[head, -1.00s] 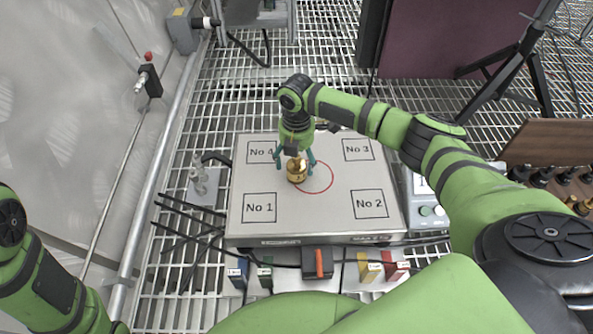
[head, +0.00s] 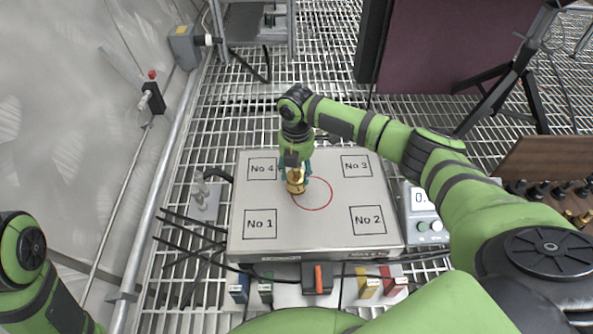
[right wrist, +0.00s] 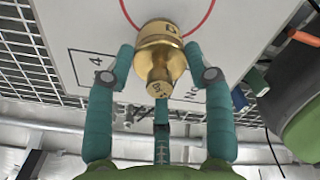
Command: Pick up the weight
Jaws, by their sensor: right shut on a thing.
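The brass weight (head: 296,183) is on the pale scale plate, on the left part of the red circle's line. In the right wrist view the weight (right wrist: 161,52) shows its knob toward the camera and its wider body beyond. My right gripper (head: 295,170) comes down from above, its teal fingers shut on the weight. In the right wrist view the fingers (right wrist: 158,66) sit around it, two at the sides and one below. I cannot tell any gap between weight and plate. Of my left arm only links show at the left edge; its gripper is out of view.
The scale plate (head: 312,235) has marked squares No 1 to No 4 and is otherwise bare. A wooden rack (head: 545,188) is far right.

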